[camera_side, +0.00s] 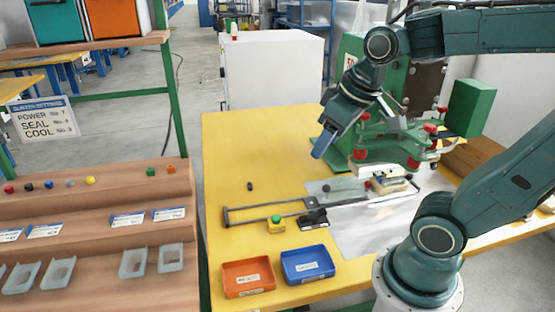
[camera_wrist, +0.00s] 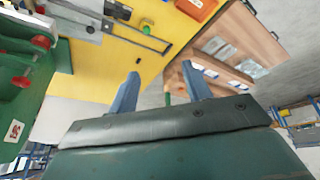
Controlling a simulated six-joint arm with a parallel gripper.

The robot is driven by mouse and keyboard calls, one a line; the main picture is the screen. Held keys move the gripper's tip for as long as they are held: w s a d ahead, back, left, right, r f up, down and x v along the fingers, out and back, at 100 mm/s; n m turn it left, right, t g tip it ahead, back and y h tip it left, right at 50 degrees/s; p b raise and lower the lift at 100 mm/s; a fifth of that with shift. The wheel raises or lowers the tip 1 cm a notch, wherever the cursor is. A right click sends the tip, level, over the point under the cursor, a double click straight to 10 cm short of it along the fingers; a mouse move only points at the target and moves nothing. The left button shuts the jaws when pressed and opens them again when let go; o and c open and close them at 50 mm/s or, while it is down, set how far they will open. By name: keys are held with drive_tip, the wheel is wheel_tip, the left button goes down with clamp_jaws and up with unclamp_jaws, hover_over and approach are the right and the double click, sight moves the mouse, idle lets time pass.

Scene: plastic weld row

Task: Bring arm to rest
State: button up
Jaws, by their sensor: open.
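My gripper (camera_side: 338,138) is raised above the back of the yellow table (camera_side: 255,150), in front of the green machine (camera_side: 350,70). In the wrist view my gripper (camera_wrist: 160,76) has its two blue fingers spread apart, with nothing between them. It is clear of the table surface and the parts on it. A white-based fixture (camera_side: 388,186) sits on the table below and to the right of it. In the side view, my wrist partly covers the machine, and the second finger is hard to make out.
An orange tray (camera_side: 248,290) and a blue tray (camera_side: 307,277) stand at the table's front. A wooden stepped rack (camera_side: 90,205) stands left. The table's back left is mostly clear.

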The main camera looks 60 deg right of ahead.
drive_tip(key=s+a+y, duration=0.1)
drive_tip(key=s+a, duration=0.2)
drive_tip(key=s, duration=0.2)
drive_tip(key=shift+a+r+n+t, duration=0.15)
drive_tip(key=shift+a+n+t, duration=0.15)
drive_tip(key=shift+t, duration=0.1)
idle(1.3)
